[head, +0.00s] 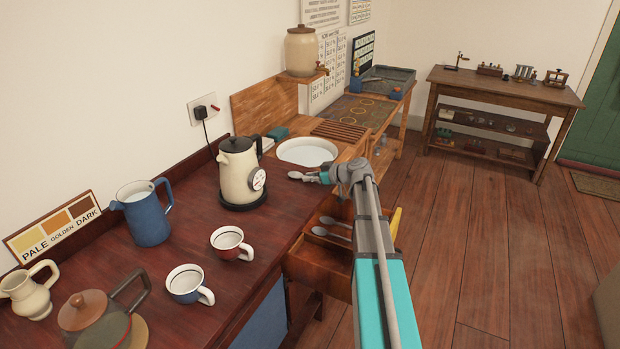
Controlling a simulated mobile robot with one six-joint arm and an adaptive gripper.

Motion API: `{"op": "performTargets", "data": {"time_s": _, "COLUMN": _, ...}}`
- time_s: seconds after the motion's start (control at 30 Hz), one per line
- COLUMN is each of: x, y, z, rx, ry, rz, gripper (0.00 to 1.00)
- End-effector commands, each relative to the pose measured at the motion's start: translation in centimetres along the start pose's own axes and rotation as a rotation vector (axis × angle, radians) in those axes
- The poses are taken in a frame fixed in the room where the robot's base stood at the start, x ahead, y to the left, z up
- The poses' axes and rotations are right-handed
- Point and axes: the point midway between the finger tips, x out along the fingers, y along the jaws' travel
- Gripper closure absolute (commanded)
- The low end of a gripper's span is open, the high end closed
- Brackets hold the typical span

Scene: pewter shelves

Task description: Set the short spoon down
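A small grey spoon (295,175), apparently the short spoon, points left out of my gripper (325,177). Its bowl shows over the dark red counter (195,240), just right of the cream kettle and in front of the round white basin. My gripper appears shut on the spoon's handle, and the fingers hide that end. I cannot tell whether the spoon touches the counter or is held slightly above it. An open wooden drawer (312,259) below my gripper holds more grey spoons (335,222).
The kettle (240,172) stands close left of the spoon. The basin (307,151) lies behind it. Two cups (230,243) (186,285), a blue jug (147,214) and a teapot (95,318) stand farther left.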

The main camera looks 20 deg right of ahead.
Motion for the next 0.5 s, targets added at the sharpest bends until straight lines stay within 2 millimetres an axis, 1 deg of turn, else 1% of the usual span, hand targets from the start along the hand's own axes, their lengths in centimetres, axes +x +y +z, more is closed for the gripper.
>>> {"op": "performTargets", "data": {"time_s": 0.03, "x": 0.0, "y": 0.01, "z": 0.02, "rx": 0.0, "ry": 0.0, "rz": 0.0, "gripper": 0.73}}
{"op": "performTargets", "data": {"time_s": 0.17, "x": -0.02, "y": 0.01, "z": 0.01, "rx": 0.0, "ry": 0.0, "rz": 0.0, "gripper": 0.48}}
{"op": "performTargets", "data": {"time_s": 0.2, "x": -0.02, "y": 0.02, "z": 0.01, "rx": 0.0, "ry": 0.0, "rz": 0.0, "gripper": 0.46}}
{"op": "performTargets", "data": {"time_s": 0.5, "x": -0.04, "y": 0.03, "z": 0.02, "rx": 0.0, "ry": 0.0, "rz": 0.001, "gripper": 0.46}}
